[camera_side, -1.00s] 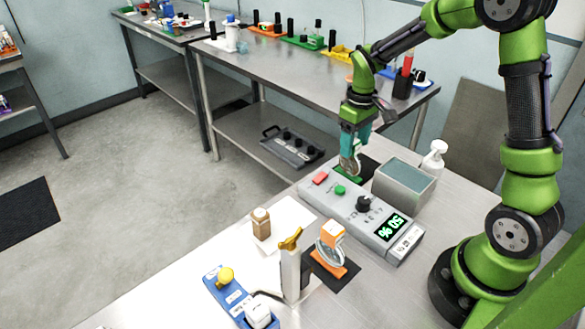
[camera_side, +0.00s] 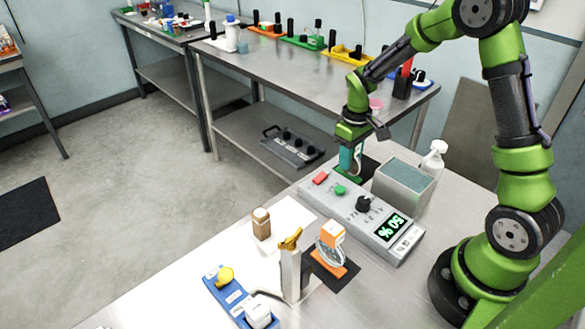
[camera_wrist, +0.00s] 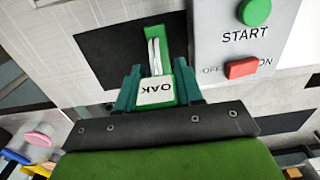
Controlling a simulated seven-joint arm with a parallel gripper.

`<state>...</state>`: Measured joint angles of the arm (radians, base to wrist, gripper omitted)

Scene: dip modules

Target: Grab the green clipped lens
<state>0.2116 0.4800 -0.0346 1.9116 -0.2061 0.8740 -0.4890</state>
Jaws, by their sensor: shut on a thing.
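The green clipped lens (camera_wrist: 157,60) stands on a black mat (camera_wrist: 110,50) in the wrist view. It has a green base, a clear disc seen edge-on and a green clip with a white label reading "OAK" (camera_wrist: 157,90). My gripper (camera_wrist: 158,88) is shut on the clip, one teal finger on each side. In the side view my gripper (camera_side: 350,160) is low behind the control box, and its fingers and the box hide most of the lens. A similar orange clipped lens (camera_side: 331,245) stands on another black mat nearer the camera.
The grey control box (camera_side: 365,215) with its green START button (camera_wrist: 254,10) and red switch (camera_wrist: 241,68) is close beside the lens. A water-filled tank (camera_side: 404,180) and a white pump bottle (camera_side: 434,158) stand to the right. A brown bottle (camera_side: 261,224) and a yellow-topped post (camera_side: 290,265) stand in front.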

